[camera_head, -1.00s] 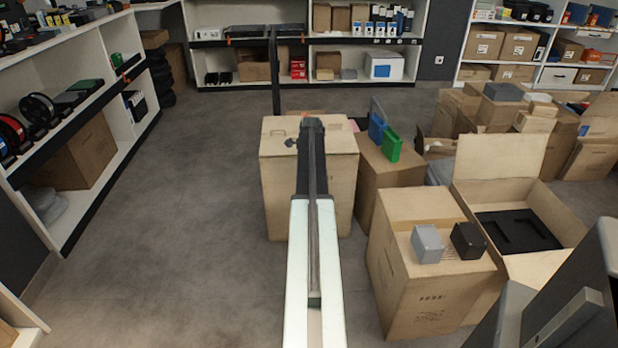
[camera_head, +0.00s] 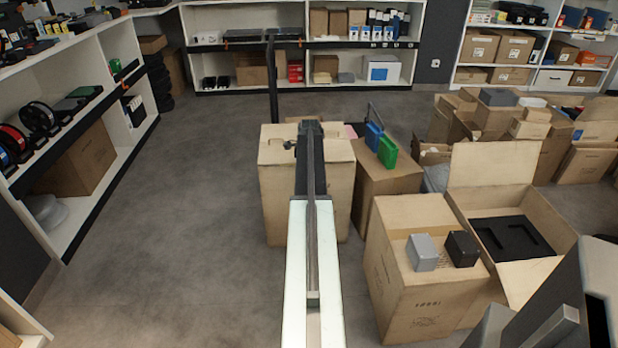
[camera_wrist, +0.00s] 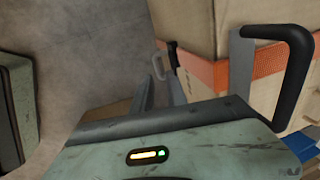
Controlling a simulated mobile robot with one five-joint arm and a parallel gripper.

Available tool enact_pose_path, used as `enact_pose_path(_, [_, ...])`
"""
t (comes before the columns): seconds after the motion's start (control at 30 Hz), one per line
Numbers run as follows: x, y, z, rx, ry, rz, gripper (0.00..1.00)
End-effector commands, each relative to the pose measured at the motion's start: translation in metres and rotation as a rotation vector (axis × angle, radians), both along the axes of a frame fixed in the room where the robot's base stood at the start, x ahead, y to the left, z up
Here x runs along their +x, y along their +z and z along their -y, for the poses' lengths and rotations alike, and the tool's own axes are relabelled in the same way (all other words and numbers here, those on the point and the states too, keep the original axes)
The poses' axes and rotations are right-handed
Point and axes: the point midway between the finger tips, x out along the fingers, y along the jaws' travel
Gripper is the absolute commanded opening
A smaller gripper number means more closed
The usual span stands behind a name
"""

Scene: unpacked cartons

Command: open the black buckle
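In the wrist view, an orange strap (camera_wrist: 205,74) runs around a carton. A small black piece (camera_wrist: 172,54) sits at the strap's left end by the carton's edge; it may be the black buckle, but I cannot tell for sure. My gripper (camera_wrist: 162,80) shows as two thin grey fingers with a gap between them, just beside and below that piece. I cannot tell whether they touch it. I see nothing held. In the head view, my arm reaches over a tall carton (camera_head: 275,190) and hides part of it; the buckle cannot be made out there.
A black tubular handle (camera_wrist: 298,60) stands close on the right. Blue and green flat cases (camera_head: 387,152) stand on the neighbouring carton. A grey box (camera_head: 421,252) and a black box (camera_head: 462,249) sit on another carton beside an open carton (camera_head: 512,246). The floor on the left is clear.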

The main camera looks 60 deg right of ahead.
Motion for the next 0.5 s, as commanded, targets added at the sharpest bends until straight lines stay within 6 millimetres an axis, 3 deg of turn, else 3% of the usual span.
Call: enact_pose_path(0.5, [-0.010,0.042,-0.014,0.000,0.000,0.000,0.18])
